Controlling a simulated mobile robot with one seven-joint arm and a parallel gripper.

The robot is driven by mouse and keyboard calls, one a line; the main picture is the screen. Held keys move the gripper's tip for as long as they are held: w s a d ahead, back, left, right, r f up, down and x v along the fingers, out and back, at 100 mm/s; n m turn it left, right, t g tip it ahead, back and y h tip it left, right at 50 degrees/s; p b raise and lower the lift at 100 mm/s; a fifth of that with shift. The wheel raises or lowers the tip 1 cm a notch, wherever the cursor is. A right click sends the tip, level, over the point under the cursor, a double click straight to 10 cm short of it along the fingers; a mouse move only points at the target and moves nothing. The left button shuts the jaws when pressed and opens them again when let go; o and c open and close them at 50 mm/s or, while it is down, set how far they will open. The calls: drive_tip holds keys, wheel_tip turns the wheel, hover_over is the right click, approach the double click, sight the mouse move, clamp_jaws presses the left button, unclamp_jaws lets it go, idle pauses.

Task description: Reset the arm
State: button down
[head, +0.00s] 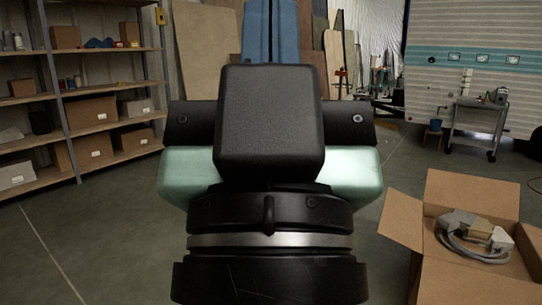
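My gripper (268,125) fills the middle of the head view, seen from behind at close range. It has a black block-like housing, dark side bars with screws and pale green parts to either side. A black round wrist with a silver ring shows below it. The fingertips are hidden behind the housing, so I cannot see whether they are open or shut, or whether anything is between them.
An open cardboard box (390,217) with cables and plugs (478,235) stands at the lower right. Metal shelves (72,118) with boxes stand at left. A camper (480,57) and a grey cart (478,124) are at back right. The concrete floor (100,235) at left is clear.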

wheel_tip(320, 180, up, 36)
drive_tip(key=p, duration=3.3)
drive_tip(key=shift+w+f, duration=0.15)
drive_tip(key=shift+f, duration=0.1)
